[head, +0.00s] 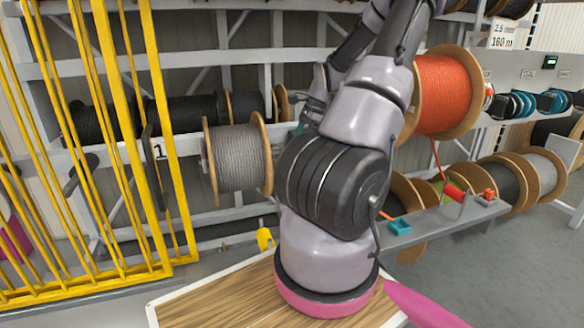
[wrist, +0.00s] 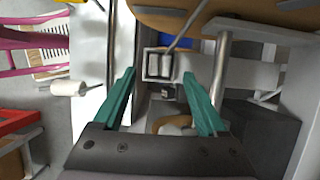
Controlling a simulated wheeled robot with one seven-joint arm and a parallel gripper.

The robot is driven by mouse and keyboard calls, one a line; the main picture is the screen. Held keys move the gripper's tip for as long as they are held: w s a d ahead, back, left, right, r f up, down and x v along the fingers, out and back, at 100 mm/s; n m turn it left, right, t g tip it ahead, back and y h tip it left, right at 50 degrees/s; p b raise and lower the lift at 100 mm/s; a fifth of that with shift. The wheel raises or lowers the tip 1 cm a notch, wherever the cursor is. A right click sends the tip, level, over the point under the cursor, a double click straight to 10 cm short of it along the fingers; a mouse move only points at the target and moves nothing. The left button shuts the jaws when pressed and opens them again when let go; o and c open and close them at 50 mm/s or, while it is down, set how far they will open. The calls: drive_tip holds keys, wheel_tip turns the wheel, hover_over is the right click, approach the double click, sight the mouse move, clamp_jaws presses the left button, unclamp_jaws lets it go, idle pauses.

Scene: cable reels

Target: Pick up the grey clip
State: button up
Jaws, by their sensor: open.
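My gripper (wrist: 162,76) shows in the wrist view with its two teal fingers apart and nothing held between them. Beyond the fingertips is a small pale grey framed piece (wrist: 158,66) with a thin rod reaching up from it. A small dark piece (wrist: 168,91) sits just below it, between the fingers. I cannot tell whether either is the grey clip. In the head view I cannot make out a grey clip, and my arm covers the middle of the picture and most of my gripper.
In the head view a grey cable reel (head: 238,158) and an orange cable reel (head: 441,92) hang on the racks. A yellow barrier (head: 150,130) stands at the left. A grey shelf beam (head: 440,226) carries a teal block (head: 399,227).

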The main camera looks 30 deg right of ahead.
drive_tip(key=x, duration=0.3)
drive_tip(key=shift+a+f, duration=0.2)
drive_tip(key=shift+f, duration=0.05)
clamp_jaws()
wheel_tip(320, 180, up, 10)
idle(0.6)
drive_tip(key=shift+r, duration=0.1)
